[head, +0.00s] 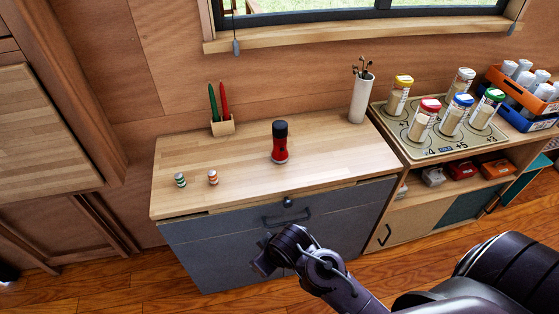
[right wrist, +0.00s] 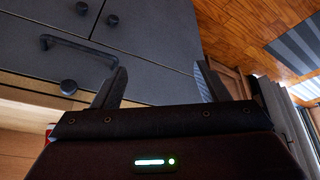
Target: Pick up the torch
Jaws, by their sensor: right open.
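The torch (head: 280,142) is red with a black top. It stands upright near the middle of the wooden countertop (head: 320,147) in the head view. My right gripper (head: 262,258) is in front of the grey cabinet, lower than the countertop and apart from the torch. In the right wrist view its two fingers (right wrist: 160,88) are spread with nothing between them. The torch cannot be made out clearly in the right wrist view. My left gripper is not in view.
Two small striped items (head: 213,177) stand at the front left of the countertop. A pen holder (head: 222,126) and a white vase (head: 361,97) stand at the back. Jars on a board (head: 430,146) are at right. Cabinet handles (right wrist: 60,42) stick out near my right gripper.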

